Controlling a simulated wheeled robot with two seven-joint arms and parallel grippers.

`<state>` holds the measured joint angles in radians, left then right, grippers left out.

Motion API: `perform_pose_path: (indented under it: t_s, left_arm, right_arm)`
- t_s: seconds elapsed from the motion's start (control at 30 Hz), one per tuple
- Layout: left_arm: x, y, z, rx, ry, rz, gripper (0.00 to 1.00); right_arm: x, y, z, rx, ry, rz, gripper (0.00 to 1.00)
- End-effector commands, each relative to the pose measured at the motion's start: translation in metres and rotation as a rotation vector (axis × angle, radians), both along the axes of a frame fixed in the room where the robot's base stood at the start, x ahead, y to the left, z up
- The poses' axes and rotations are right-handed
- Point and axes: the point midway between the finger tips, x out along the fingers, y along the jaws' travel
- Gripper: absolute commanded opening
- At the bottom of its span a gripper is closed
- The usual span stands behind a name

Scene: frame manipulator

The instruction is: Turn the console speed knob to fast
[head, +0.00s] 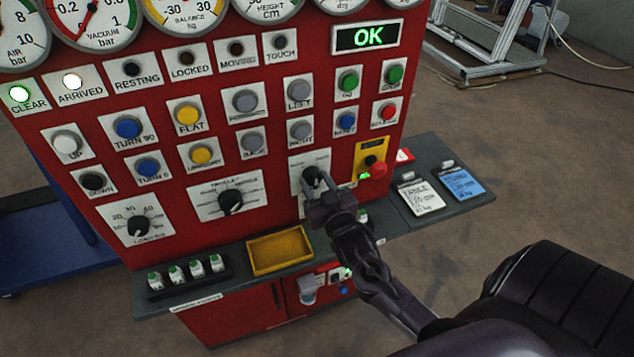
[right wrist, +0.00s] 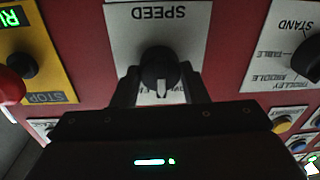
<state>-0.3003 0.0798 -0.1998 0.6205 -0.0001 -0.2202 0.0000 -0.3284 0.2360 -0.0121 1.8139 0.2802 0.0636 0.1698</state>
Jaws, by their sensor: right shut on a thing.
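My left gripper is not in view.
A yellow stop plate with a red button (head: 379,169) is close right of the speed plate. Another selector knob (head: 230,201) is to the left. A yellow tray (head: 279,251) and cards (head: 462,183) lie on the grey ledge below. The display (head: 367,36) reads OK.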

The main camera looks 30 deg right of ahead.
Motion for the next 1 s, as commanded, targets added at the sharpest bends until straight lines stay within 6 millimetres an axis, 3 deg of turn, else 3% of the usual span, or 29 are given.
perform_pose_path:
  t_s: [0.5,1.0]
  left_arm:
    - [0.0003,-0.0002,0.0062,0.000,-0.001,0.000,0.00]
    - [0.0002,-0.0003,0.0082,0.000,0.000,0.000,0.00]
  right_arm:
    - [0.0003,0.0005,-0.0005,0.435,-0.103,-0.001,0.17]
    - [0.0004,0.0007,-0.0004,0.607,-0.147,0.001,0.17]
